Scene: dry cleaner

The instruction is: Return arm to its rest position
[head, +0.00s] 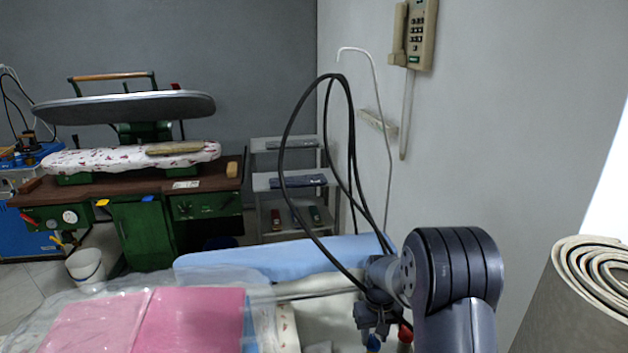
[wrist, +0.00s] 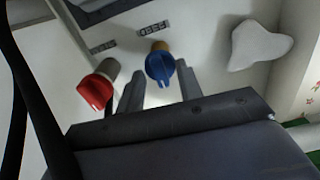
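My gripper (head: 374,328) hangs low at the right of centre in the head view, below my dark arm. In the wrist view its two fingers (wrist: 160,72) stand apart with nothing held between them. A blue knob-like cap (wrist: 160,64) shows beyond the gap between the fingertips, and a red one (wrist: 97,92) lies to the left of it. In the head view the blue cap (head: 373,343) and red cap (head: 405,333) show just under and beside my gripper. I cannot tell how close the fingers are to them.
Pink folded cloth (head: 190,320) in clear wrap lies left of my gripper. A light blue board (head: 275,258) lies behind. A rolled grey mat (head: 590,290) stands at the right. A green pressing table (head: 150,225) and a shelf (head: 290,185) stand farther back. A wall phone (head: 420,35) hangs above.

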